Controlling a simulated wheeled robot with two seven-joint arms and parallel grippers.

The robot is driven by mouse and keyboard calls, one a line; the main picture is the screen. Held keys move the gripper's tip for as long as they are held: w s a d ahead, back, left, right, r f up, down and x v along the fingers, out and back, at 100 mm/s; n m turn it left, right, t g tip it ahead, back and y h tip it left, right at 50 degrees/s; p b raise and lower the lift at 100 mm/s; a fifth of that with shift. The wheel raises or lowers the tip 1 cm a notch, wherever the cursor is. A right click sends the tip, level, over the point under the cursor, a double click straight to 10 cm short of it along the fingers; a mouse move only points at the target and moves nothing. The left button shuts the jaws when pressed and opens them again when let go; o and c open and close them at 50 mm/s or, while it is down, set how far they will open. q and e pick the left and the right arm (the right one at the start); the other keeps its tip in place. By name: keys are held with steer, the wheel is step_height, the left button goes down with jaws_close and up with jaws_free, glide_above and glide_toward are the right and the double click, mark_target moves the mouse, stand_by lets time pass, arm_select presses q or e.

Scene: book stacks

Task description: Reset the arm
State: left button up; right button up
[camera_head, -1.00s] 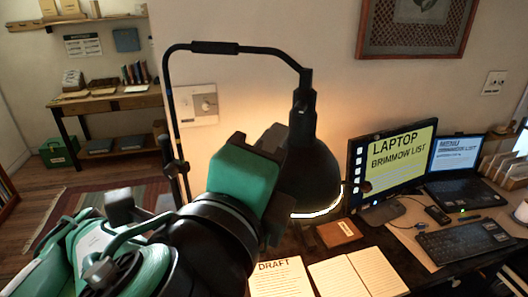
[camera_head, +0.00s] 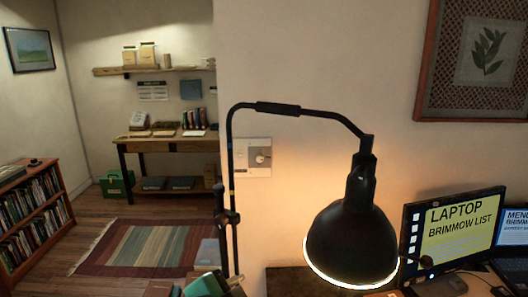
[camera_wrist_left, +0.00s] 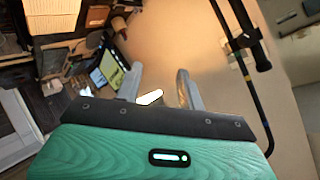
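My left gripper (camera_wrist_left: 158,88) shows in the left wrist view with its two grey fingers apart and nothing between them. Behind the fingers are the bright lamp opening, a monitor and a plain wall. In the head view only a small green and black part of my left arm (camera_head: 210,286) shows at the bottom edge, below the lamp's stand; the gripper's fingers are not seen there. My right arm and gripper are in neither view.
A lit black desk lamp (camera_head: 352,243) stands in front, right of centre. A monitor (camera_head: 456,232) and a laptop (camera_head: 513,225) are at the right. A bookcase (camera_head: 38,214) is at the left. A striped rug (camera_head: 150,247) lies on open floor before a wooden table (camera_head: 165,146).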

arm_select(q)
steer(key=s+a+f+n+g+y, duration=0.1)
steer(key=s+a+f+n, duration=0.15)
steer(key=f, duration=0.35)
steer(key=s+a+f+n+g+y, duration=0.1)
steer(key=a+f+n, duration=0.1)
steer(key=a+f, duration=0.3)
steer(key=s+a+f+n+g+y, duration=0.1)
steer(key=s+a+f+n+g, duration=0.1)
steer(key=f, duration=0.5)
steer(key=s+a+f+n+g+y, duration=0.25)
steer(key=s+a+f+n, duration=0.25)
steer(key=s+a+f, duration=0.65)
steer(key=s+d+f+g, duration=0.1)
steer(key=s+f, duration=0.1)
steer(key=f, duration=1.5)
steer(key=s+d+f+g, duration=0.1)
steer(key=f, duration=1.6)
steer(key=s+a+f, duration=0.1)
steer(key=s+f, duration=0.8)
steer(key=s+a+f+g, duration=0.1)
steer(key=s+a+f, duration=0.1)
steer(key=s+f, duration=0.6)
steer(key=shift+s+a+f+m, duration=0.25)
steer(key=shift+s+f+m, duration=0.15)
steer(key=shift+s, duration=0.3)
